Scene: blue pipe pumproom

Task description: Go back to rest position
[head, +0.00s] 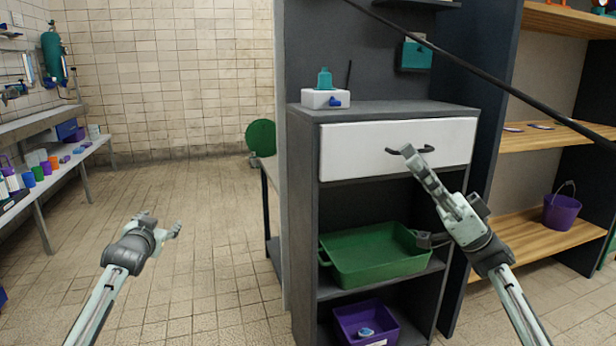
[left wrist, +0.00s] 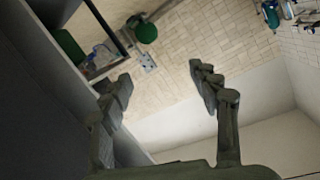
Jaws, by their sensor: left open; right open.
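My left gripper (head: 162,226) is open and empty over the tiled floor at the left of the head view. Its two spread fingers (left wrist: 165,88) also show in the left wrist view with nothing between them. My right gripper (head: 418,200) is open in front of the dark cabinet (head: 304,215). One of its fingers overlaps the white drawer (head: 350,148) near the dark handle (head: 426,149), and the other overlaps the right end of the green tray (head: 375,262). I cannot tell whether it touches either. The drawer looks shut.
A purple bin (head: 345,318) stands on the cabinet's lowest shelf. A white box (head: 318,98) with a teal bottle (head: 325,78) sits on top. Wooden shelves at the right hold a purple bucket (head: 562,208). A bench (head: 45,185) with several cups stands left. The floor (head: 200,200) between is clear.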

